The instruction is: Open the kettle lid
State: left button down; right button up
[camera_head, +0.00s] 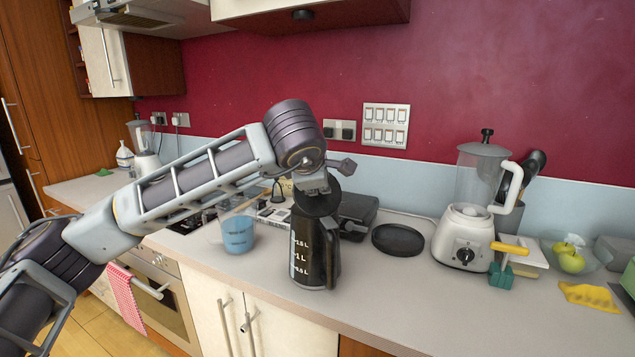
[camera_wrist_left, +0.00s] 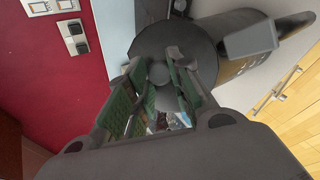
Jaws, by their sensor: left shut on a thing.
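The kettle (camera_head: 305,265) is a dark jug with white litre marks, upright on the worktop near its front edge. Its black round lid (camera_head: 320,206) is at the top. My left gripper (camera_head: 313,187) comes down from above and is shut on the lid's small knob. In the left wrist view, the knob (camera_wrist_left: 158,74) sits between the green-padded fingers (camera_wrist_left: 155,90), with the lid disc (camera_wrist_left: 150,42) behind them. The kettle handle (camera_wrist_left: 250,38) shows at the right there. I cannot tell whether the lid still touches the kettle rim. My right gripper is out of view.
A measuring jug with blue liquid (camera_head: 238,235) stands left of the kettle. A flat black round plate (camera_head: 398,239) lies to the right, before a white blender (camera_head: 466,235). A dark appliance (camera_head: 357,208) is behind the kettle.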

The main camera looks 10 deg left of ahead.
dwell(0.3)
pick_arm(q)
jog(key=c, duration=1.2)
grip_release()
jog(key=shift+s+r, duration=0.1)
jog(key=shift+s, duration=0.05)
jog(key=v, duration=1.1)
jog(key=shift+s+r, duration=0.2)
jog(key=shift+s, duration=0.1)
jog(key=shift+c, duration=0.4)
